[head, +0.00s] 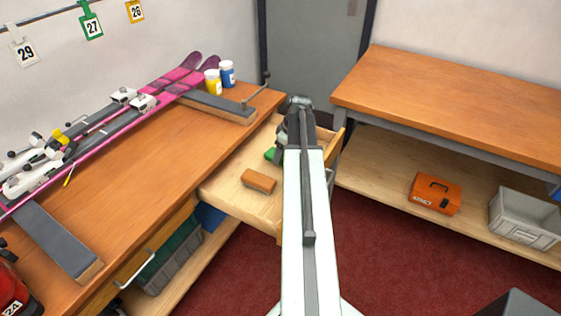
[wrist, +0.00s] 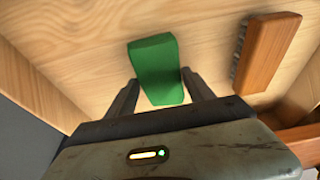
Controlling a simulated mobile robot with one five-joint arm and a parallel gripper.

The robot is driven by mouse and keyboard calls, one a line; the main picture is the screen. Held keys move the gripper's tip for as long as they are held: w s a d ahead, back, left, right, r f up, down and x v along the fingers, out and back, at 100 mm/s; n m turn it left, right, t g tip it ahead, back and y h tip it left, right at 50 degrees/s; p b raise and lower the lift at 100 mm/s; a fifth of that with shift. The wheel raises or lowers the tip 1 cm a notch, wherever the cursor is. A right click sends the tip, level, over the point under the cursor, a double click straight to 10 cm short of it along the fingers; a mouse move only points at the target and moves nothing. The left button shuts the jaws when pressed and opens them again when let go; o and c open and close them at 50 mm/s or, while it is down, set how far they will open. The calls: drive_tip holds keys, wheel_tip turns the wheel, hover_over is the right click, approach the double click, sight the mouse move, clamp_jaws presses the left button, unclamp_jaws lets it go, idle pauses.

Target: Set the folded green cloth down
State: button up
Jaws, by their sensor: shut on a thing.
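The folded green cloth (wrist: 155,62) is between the two dark fingers of my gripper (wrist: 160,77) in the wrist view. My gripper is shut on it. In the head view a small part of the green cloth (head: 270,155) shows left of my arm, and the arm hides the rest. The cloth is over the pale wooden floor of an open drawer (head: 228,187). I cannot tell whether it touches that floor.
A brown wooden brush (head: 259,181) lies in the drawer near the cloth; its bristles show in the wrist view (wrist: 238,52). Drawer floor around the brush is bare. Skis (head: 110,125) and two jars (head: 220,77) are on the left bench. The right bench top (head: 460,100) is clear.

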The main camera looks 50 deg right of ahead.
drive_tip(key=shift+f, duration=0.9)
drive_tip(key=shift+r, duration=0.25)
drive_tip(key=shift+f, duration=0.25)
drive_tip(key=o, duration=1.2)
drive_tip(key=shift+r, duration=0.1)
drive_tip(key=p+v, duration=1.1)
drive_tip(key=v, duration=0.1)
drive_tip(key=shift+r+p, duration=0.15)
drive_tip(key=shift+p, duration=0.15)
